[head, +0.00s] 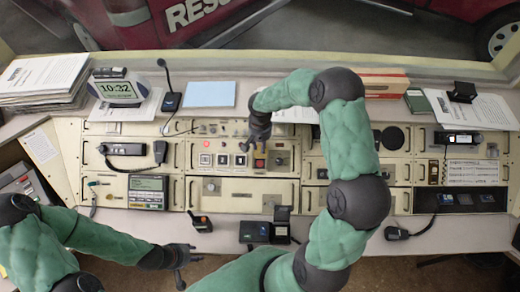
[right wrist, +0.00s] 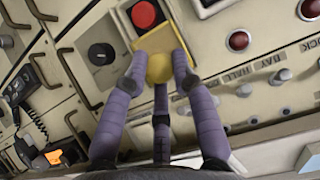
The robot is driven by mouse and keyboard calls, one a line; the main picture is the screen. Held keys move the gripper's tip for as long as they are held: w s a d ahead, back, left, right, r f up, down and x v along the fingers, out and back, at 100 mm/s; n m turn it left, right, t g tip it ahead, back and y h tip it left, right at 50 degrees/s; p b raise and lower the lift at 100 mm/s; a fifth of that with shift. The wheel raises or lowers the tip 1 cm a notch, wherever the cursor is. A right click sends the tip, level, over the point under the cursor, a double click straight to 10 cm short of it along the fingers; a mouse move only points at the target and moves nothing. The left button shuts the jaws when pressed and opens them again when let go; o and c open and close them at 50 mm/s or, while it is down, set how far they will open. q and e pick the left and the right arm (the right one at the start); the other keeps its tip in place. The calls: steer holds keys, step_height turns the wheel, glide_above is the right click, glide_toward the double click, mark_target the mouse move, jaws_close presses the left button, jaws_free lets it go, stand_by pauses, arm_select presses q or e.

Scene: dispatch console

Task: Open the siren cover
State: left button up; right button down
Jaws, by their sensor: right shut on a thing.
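The siren control is a red button (right wrist: 143,14) in a yellow surround on the console. The button shows uncovered in the right wrist view, and small in the head view (head: 259,163). My right gripper (right wrist: 160,72) is shut on a yellow piece (right wrist: 160,66), which looks like the siren cover, beside the button. The fingers hide part of this piece, so I cannot tell its exact angle. In the head view my right gripper (head: 256,140) is just above the button. My left gripper (head: 187,262) is open and empty at the front, off the desk's edge.
A black handset (head: 160,150) and a radio (head: 125,149) are on the left panel. Toggle switches (right wrist: 280,76) lie close to the right gripper.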

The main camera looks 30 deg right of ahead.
mark_target(260, 148)
steer(key=c, duration=1)
jaws_free()
steer(key=shift+s, duration=0.1)
step_height(260, 148, up, 12)
steer(key=shift+f, duration=0.1)
